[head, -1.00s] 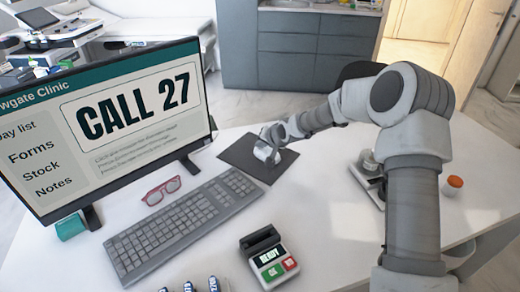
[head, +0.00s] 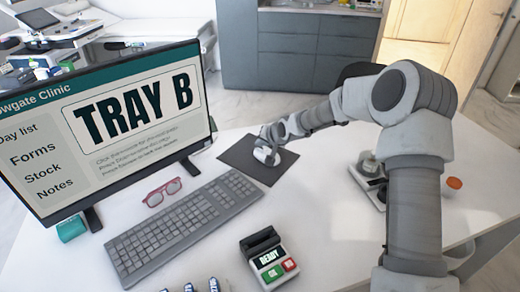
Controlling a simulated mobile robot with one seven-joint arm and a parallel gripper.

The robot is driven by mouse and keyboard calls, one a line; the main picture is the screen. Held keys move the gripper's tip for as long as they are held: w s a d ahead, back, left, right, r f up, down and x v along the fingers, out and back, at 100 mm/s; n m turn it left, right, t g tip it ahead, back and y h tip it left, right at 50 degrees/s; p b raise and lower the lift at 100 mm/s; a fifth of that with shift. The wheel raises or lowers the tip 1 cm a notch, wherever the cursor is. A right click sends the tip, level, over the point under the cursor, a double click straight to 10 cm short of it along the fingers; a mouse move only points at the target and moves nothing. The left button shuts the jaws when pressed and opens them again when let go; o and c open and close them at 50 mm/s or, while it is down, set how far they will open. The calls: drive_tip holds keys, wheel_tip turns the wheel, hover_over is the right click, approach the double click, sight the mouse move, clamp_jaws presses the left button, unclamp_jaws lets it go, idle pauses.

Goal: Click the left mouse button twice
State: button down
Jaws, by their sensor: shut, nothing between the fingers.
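A white mouse (head: 264,156) sits on a dark mouse pad (head: 236,157) to the right of the keyboard. My gripper (head: 268,149) is at the mouse, over its top and far side, and hides part of it. The fingers are shut with nothing held. I cannot tell from this view whether the fingertips touch the left button. The monitor (head: 110,122) at the left reads "TRAY B" in large letters, with Forms, Stock and Notes listed at its side.
A grey keyboard (head: 183,225) lies before the monitor, with red glasses (head: 162,192) beside it. An orange-capped container (head: 454,183) is at the right. The white desk (head: 320,215) is clear in the middle.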

sight(261, 152)
drive_tip(key=shift+r+p, duration=1.6)
drive_tip(key=shift+r, duration=0.9)
